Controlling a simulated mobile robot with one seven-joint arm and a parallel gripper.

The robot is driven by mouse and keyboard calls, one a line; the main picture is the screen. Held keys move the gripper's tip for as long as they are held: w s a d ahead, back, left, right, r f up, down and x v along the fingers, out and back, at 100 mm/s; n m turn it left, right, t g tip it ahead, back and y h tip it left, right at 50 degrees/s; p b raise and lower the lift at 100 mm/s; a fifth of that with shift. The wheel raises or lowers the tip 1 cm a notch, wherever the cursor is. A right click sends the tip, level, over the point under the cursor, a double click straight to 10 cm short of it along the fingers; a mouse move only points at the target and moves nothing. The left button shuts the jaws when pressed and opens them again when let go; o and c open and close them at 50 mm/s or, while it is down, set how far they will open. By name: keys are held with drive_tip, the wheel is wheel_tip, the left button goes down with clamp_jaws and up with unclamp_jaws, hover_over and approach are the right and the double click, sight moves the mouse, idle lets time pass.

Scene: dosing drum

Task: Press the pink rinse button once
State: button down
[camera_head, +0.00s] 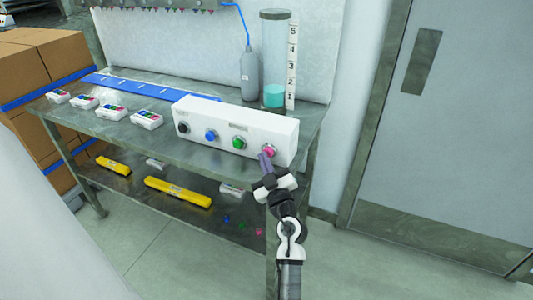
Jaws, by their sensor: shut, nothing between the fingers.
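The white control box (220,117) stands near the front edge of the metal table. Its front has a black button (183,128), a blue button (211,135), a green button (239,143) and, at the right end, the pink rinse button (269,150). My gripper (265,157) is shut and empty, with its tips at the pink button's lower left. It covers part of that button. I cannot tell whether the tips touch it.
Behind the box are a clear cylinder (275,50) with teal liquid, a number scale (292,65) and a grey bottle (249,80). Several small white cases (147,120) lie left on the table. Yellow levels (178,192) lie on the lower shelf. A door (450,130) is right.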

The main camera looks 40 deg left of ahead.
drive_tip(key=shift+w+d+f, duration=0.15)
drive_tip(key=shift+w+d, duration=0.1)
drive_tip(key=shift+w, duration=0.55)
idle(0.4)
drive_tip(key=shift+s+f, duration=0.35)
drive_tip(key=shift+f, duration=0.35)
drive_tip(key=shift+s+d+f, duration=0.2)
drive_tip(key=shift+s+d, duration=0.05)
drive_tip(key=shift+s, duration=0.05)
drive_tip(key=shift+s+d+h+p, duration=0.15)
drive_tip(key=shift+s+p, duration=0.5)
drive_tip(key=shift+s, duration=0.2)
drive_tip(key=shift+s+d+h+p, duration=0.1)
drive_tip(key=shift+s+h+p, duration=0.05)
drive_tip(key=shift+s+p, duration=0.55)
drive_tip(key=shift+s+d+r, duration=0.1)
drive_tip(key=shift+s+r, duration=0.05)
drive_tip(key=shift+s, duration=0.85)
